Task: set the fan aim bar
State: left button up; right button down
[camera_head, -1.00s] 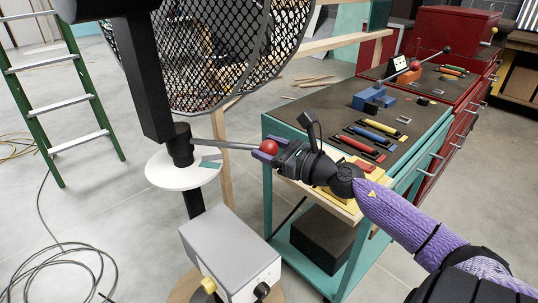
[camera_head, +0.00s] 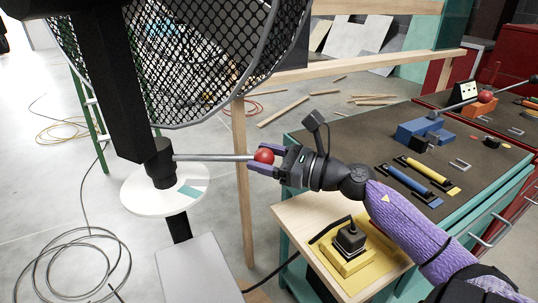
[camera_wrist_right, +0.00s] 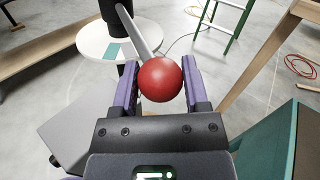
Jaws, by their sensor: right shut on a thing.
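The fan aim bar (camera_head: 215,157) is a grey rod that runs right from the black hub on the fan post (camera_head: 160,164), roughly level in the head view. A red ball (camera_head: 264,156) forms its outer end. Below it, a white disc (camera_head: 142,198) carries a teal mark (camera_head: 193,191). In the head view the bar lies above and beyond the mark. In the right wrist view the mark (camera_wrist_right: 113,50) is left of the bar (camera_wrist_right: 142,36). My right gripper (camera_head: 267,158) is shut on the red ball (camera_wrist_right: 160,79), one finger on each side. My left gripper is out of view.
The caged fan (camera_head: 205,50) hangs above the bar. A wooden post (camera_head: 243,185) stands behind it. A teal workbench (camera_head: 345,132) with tools is at right, with a yellow control box (camera_head: 348,255) on a wooden shelf. Cable (camera_head: 70,265) lies on the floor at left.

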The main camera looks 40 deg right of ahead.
jog(key=shift+f, duration=0.8)
jog(key=shift+c, duration=0.5)
grip_release()
jog(key=shift+d, duration=0.2)
jog(key=shift+a+r, duration=0.1)
jog(key=p+v, duration=0.1)
jog(key=v, duration=0.9)
jog(key=shift+d, duration=0.3)
